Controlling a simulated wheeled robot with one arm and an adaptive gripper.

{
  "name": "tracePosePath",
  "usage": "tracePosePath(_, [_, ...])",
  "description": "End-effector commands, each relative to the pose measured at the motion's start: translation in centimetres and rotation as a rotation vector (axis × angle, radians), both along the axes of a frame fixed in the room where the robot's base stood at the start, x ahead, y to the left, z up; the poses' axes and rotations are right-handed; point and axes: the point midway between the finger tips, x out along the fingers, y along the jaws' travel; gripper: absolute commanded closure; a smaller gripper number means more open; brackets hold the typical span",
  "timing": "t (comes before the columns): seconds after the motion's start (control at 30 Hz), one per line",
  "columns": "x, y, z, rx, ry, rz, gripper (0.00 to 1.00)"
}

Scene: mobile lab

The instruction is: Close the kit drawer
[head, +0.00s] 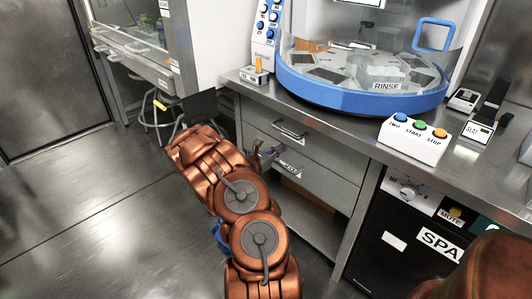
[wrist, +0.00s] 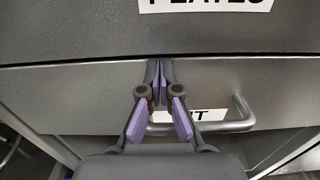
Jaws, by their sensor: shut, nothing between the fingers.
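The kit drawer (wrist: 75,100) is a grey front with a bar handle (wrist: 240,118) and a white label partly hidden behind my fingers. In the head view the kit drawer (head: 328,187) is the lower front in the cabinet under the counter, partly hidden by my arm. It looks close to flush, but I cannot tell whether a small gap is left. My gripper (wrist: 158,68) is shut and empty, its purple-padded tips together at the drawer's upper edge, above the handle. Contact is unclear. In the head view my gripper (head: 268,153) is small beside the drawer front.
The drawer labelled PLATES (wrist: 70,30) is directly above. A blue-rimmed rinse carousel (head: 365,98) and a button box (head: 415,140) stand on the counter. An open bay with a brown item lies below the drawers. Floor at the left is clear.

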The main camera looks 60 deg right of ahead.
Motion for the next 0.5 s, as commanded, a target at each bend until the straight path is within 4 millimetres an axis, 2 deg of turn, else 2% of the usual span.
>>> tracePosePath(0.1, [-0.52, -0.47, 0.14, -0.002, 0.001, 0.000, 1.00])
tracePosePath(0.5, [-0.08, -0.46, 0.35, -0.004, -0.001, 0.007, 1.00])
